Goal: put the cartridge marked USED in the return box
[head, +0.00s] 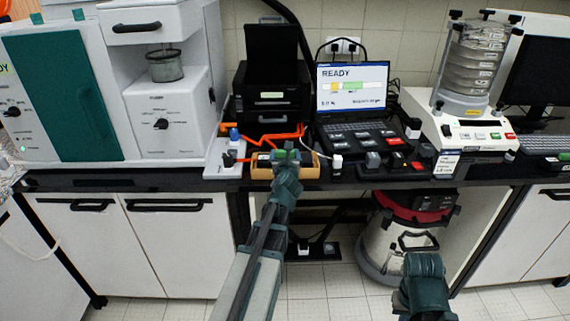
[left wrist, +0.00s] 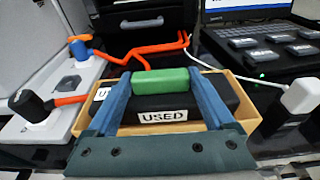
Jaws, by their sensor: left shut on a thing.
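A black cartridge marked USED (left wrist: 170,103), with a green grip bar (left wrist: 160,82) on top, is between the blue fingers of my left gripper (left wrist: 158,78). The gripper is shut on its green bar. A tan open box (left wrist: 221,118) surrounds the cartridge in the left wrist view; whether the cartridge rests on its floor is hidden. In the head view the tan box (head: 262,173) is at the bench's front edge, and my left gripper (head: 286,155) is over it. My right arm shows at the lower right of the head view, its fingers out of sight.
A partly hidden white label (left wrist: 103,94) shows at the box's left end. Orange tubing (left wrist: 150,52) and a blue-topped valve (left wrist: 79,50) lie behind and left. A white-capped post (left wrist: 299,97) stands close right. A laptop (head: 352,90) and a sieve shaker (head: 465,130) stand further right.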

